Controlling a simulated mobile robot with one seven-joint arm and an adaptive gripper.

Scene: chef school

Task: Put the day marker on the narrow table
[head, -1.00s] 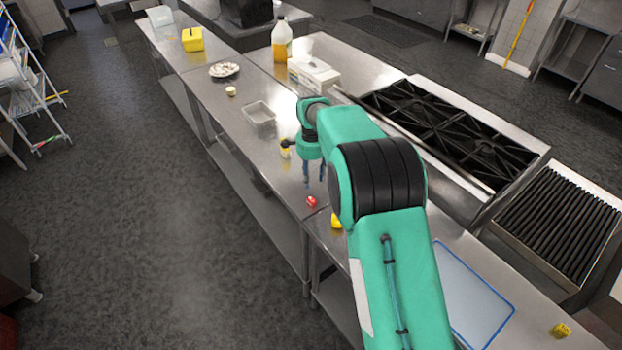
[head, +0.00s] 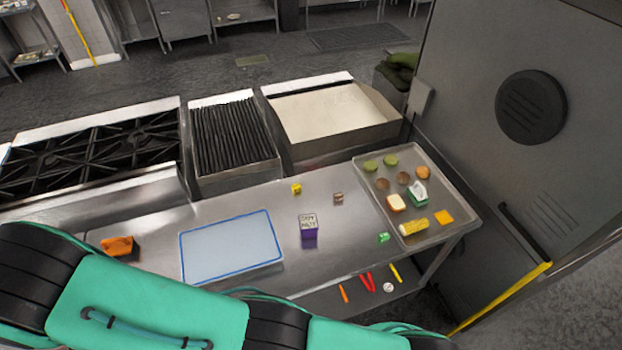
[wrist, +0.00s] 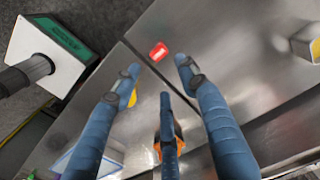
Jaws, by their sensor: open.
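No label that I can read names the day marker. In the wrist view, a small red piece with a white face (wrist: 158,51) lies on the steel table top (wrist: 225,50), close to a seam. It lies just beyond my gripper (wrist: 157,78), whose blue fingers are apart with nothing between them. In the head view, a small yellow cube (head: 296,188), a brown cube (head: 338,198) and a green piece (head: 383,237) stand on the steel table (head: 345,238). Which table is the narrow one is not clear. My gripper is outside the head view.
A blue-edged white board (head: 230,248), a purple box (head: 309,231) and an orange-and-black item (head: 120,247) are on the table. A tray of food (head: 440,180) fills its right end. A stove (head: 90,160) and grill (head: 235,140) stand behind. Sticks lie on the lower shelf.

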